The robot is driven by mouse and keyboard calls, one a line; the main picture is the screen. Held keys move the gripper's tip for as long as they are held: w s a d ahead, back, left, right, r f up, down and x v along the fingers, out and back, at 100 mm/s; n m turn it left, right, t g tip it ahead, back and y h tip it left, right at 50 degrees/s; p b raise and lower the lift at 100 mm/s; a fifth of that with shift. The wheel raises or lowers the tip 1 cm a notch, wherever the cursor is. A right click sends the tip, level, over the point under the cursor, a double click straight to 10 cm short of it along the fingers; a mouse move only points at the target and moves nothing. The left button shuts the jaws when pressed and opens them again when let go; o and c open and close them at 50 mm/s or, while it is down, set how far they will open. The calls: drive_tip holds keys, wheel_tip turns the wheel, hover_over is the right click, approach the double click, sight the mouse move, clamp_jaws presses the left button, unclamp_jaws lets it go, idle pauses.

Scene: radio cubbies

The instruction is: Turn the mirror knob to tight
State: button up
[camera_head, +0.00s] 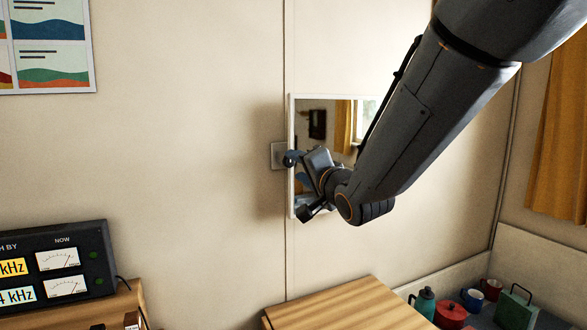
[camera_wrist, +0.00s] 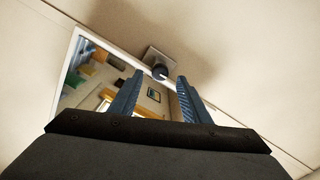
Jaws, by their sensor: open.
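The mirror (camera_head: 318,112) hangs on the cream wall in a white frame, partly hidden by my arm in the head view. It also shows at the left of the wrist view (camera_wrist: 85,72). The mirror knob (camera_wrist: 160,71) is small, round and dark with a pale mark, on a square grey plate (camera_wrist: 155,56) at the mirror's edge. The plate shows at the mirror's left edge in the head view (camera_head: 278,156). My gripper (camera_wrist: 157,82) is open, its two blue-grey fingers pointing at the knob. I cannot tell whether the fingertips reach around it. The knob's setting is not readable.
A wooden surface (camera_head: 345,305) stands below the mirror. A black meter panel (camera_head: 60,270) is at the lower left. A teal bottle (camera_head: 425,303), a red pot (camera_head: 450,315) and mugs stand at the lower right. The wall left of the plate is clear.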

drive_tip(key=shift+v, duration=1.75)
drive_tip(key=s+d+f+n+g+h, duration=0.25)
drive_tip(key=d+f+g, duration=0.2)
drive_tip(key=f, duration=0.55)
drive_tip(key=s+d+f+n+g+h, duration=0.1)
drive_tip(key=s+d+f+g+h, duration=0.3)
drive_tip(key=f, duration=0.6)
drive_tip(key=s+d+f+n+g, duration=0.2)
drive_tip(key=s+f, duration=0.4)
drive_tip(key=s, duration=0.3)
drive_tip(key=s+d+f+n+g, duration=0.2)
drive_tip(key=s+f+g, duration=0.3)
drive_tip(key=s, duration=0.5)
drive_tip(key=shift+s+f+n, duration=0.25)
drive_tip(key=shift+f+n, duration=0.15)
drive_tip(key=shift+n, duration=0.25)
